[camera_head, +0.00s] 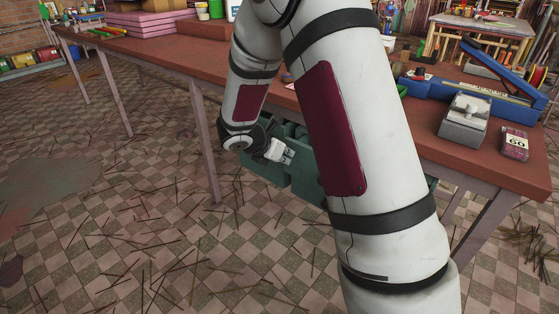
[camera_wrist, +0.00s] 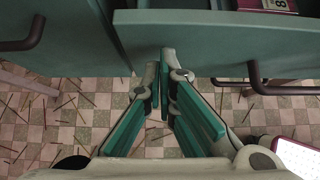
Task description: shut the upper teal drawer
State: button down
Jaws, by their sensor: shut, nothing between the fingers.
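Teal drawers (camera_head: 304,178) show under the workbench in the head view, largely hidden by my arm. In the wrist view, one teal drawer front (camera_wrist: 220,38) spans the upper right, with a dark bar handle (camera_wrist: 285,90). This drawer stands open, its inside showing along the top edge. Another teal front (camera_wrist: 75,38) with a dark handle (camera_wrist: 25,42) is at the left. I cannot tell for sure which is the upper drawer. My gripper (camera_wrist: 162,62) is shut and empty, its tips close to the right-hand front; contact is unclear. It also shows in the head view (camera_head: 287,156).
A boxed item (camera_wrist: 268,4) lies inside the open drawer. The red-brown workbench (camera_head: 160,50) above carries a blue tool (camera_head: 480,85), a grey device (camera_head: 464,118) and a small box (camera_head: 514,143). A bench leg (camera_head: 207,150) stands left of my gripper. Thin sticks litter the checkered floor.

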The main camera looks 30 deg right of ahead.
aim_at(294, 145)
jog(key=shift+d, duration=0.1)
jog(key=shift+w+d+p, duration=0.1)
jog(key=shift+w+d, duration=0.2)
jog(key=shift+d, duration=0.5)
jog(key=shift+w+d+p, duration=0.1)
jog(key=shift+w+d, duration=0.15)
jog(key=shift+d, duration=0.55)
jog(key=shift+w+d+p, duration=0.1)
jog(key=shift+w+d, duration=0.2)
jog(key=shift+d, duration=0.5)
jog(key=shift+r, duration=0.1)
